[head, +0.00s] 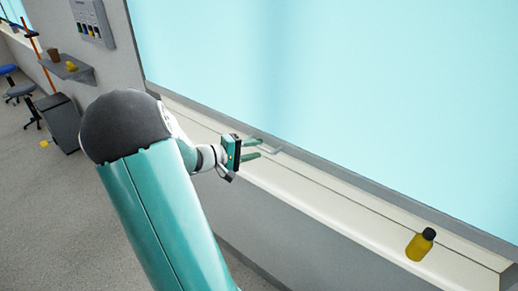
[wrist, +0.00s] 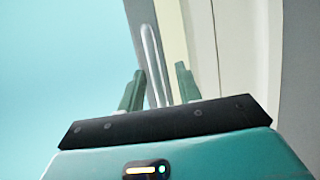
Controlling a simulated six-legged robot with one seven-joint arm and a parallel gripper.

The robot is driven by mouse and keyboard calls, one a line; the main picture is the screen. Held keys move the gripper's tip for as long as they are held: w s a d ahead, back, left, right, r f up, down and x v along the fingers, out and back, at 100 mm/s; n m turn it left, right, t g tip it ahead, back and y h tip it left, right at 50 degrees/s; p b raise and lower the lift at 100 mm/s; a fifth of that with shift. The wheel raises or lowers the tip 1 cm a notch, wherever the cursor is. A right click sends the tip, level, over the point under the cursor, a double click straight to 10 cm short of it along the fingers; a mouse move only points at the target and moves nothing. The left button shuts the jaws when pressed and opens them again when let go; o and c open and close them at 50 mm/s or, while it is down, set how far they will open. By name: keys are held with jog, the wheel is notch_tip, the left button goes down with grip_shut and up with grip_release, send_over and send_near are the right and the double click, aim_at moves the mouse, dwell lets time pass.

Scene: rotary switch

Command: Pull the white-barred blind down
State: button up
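A large pale blue panel (head: 330,70) fills the wall on the right, with a grey strip along its lower edge. I cannot tell whether it is the blind or the window glass. A pale grey, looped bar or handle (head: 268,144) sits at that strip; it also shows in the wrist view (wrist: 152,62). My gripper (head: 257,148) is at this handle. In the wrist view, its two green fingers (wrist: 160,80) are apart, with the handle showing between them. Whether they touch it is unclear.
A cream sill (head: 330,205) runs below the panel. A wall box with switches (head: 92,22), a small shelf (head: 75,71), a dark cabinet (head: 62,122) and stools (head: 20,90) are at the left.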

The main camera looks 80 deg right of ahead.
jog(key=v, duration=1.1)
jog(key=shift+a+r, duration=0.15)
jog(key=shift+a, duration=0.05)
jog(key=shift+w, duration=0.15)
jog(key=w+a+r+n+t+y, duration=0.1)
jog(key=w+a+t+y, duration=0.15)
jog(key=a, duration=0.55)
jog(key=w+a+n+t+y, duration=0.15)
jog(key=a+t, duration=0.25)
jog(key=a, duration=0.4)
jog(key=w+a+r+n+t+y, duration=0.1)
jog(key=w+a+t+y, duration=0.2)
jog(key=a, duration=0.5)
jog(key=a+r+n+t+y, duration=0.2)
jog(key=a+t, duration=0.2)
jog(key=a, duration=0.6)
jog(key=a+r+n+t+y, duration=0.2)
jog(key=a+r+n+t, duration=0.1)
jog(key=a, duration=0.7)
jog(key=shift+a+r+t, duration=0.2)
jog(key=shift+r+t, duration=0.1)
jog(key=shift+t, duration=0.05)
jog(key=shift+s+d, duration=0.1)
jog(key=shift+d, duration=0.05)
